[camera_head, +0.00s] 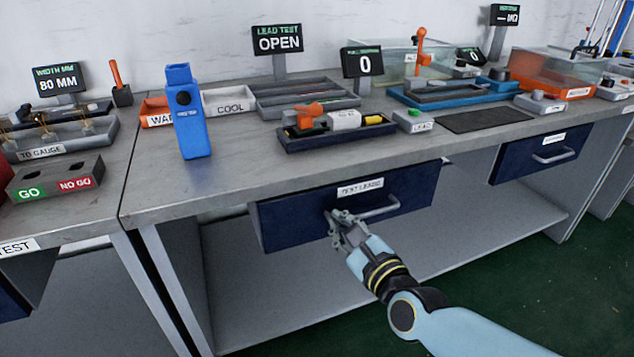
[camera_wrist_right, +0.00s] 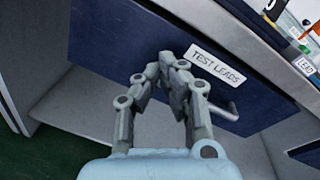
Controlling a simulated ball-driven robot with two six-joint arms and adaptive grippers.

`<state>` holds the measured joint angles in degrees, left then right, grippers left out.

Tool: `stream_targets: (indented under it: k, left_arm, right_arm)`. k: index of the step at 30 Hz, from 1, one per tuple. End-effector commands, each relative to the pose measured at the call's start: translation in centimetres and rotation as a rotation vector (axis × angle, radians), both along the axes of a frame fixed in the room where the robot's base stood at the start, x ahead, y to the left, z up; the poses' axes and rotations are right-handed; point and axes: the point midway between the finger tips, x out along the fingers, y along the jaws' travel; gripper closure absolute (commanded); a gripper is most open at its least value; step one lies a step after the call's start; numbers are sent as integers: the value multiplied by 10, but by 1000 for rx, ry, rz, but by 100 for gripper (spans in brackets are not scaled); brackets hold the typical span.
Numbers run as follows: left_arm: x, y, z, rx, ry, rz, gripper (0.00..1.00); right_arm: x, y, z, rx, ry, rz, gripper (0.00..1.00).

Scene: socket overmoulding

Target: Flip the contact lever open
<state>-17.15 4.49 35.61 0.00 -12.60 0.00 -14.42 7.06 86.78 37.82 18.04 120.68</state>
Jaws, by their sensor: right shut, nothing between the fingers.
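A dark blue fixture (camera_head: 340,137) on the bench in the head view carries an orange lever (camera_head: 309,112), a white block (camera_head: 344,119) and a yellow-ended part. The lever lies low rather than upright; its exact angle is too small to tell. A sign (camera_head: 277,39) behind it reads LEAD TEST OPEN. My right gripper (camera_head: 340,220) is shut and empty, below the bench top at the left end of the handle of the TEST LEADS drawer (camera_head: 295,212). In the right wrist view its fingertips (camera_wrist_right: 163,66) are before the drawer front (camera_wrist_right: 120,45). Contact with the handle is unclear. My left gripper is not in view.
A green LEAD button box (camera_head: 413,121) stands right of the fixture. A blue handheld tester (camera_head: 190,125) stands left. Grey trays (camera_head: 305,98) and a second orange lever (camera_head: 421,48) stand behind. The bench edge lies between my right gripper and the fixture.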

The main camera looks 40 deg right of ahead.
Motion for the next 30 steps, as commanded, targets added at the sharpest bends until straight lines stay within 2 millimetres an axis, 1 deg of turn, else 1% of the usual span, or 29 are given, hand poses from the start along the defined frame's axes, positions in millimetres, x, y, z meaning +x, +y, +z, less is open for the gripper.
stream_targets:
  k: [1,3,6,9,14,23,26,30]
  left_arm:
    - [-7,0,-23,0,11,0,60]
    - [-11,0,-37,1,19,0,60]
    - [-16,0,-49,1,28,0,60]
    - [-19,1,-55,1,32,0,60]
    - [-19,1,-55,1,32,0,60]
    - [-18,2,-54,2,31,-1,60]
    - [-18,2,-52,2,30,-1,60]
    - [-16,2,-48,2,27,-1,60]
  right_arm:
    - [11,-2,17,124,-112,-20,100]
    - [20,-5,49,279,-242,-34,100]
    - [24,-7,76,396,-349,-33,100]
    - [26,-8,91,445,-402,-28,100]
    - [27,-9,100,467,-426,-25,100]
    - [29,-9,101,464,-425,-24,100]
    - [36,-10,104,463,-425,-24,100]
    - [57,-16,111,461,-426,-22,100]
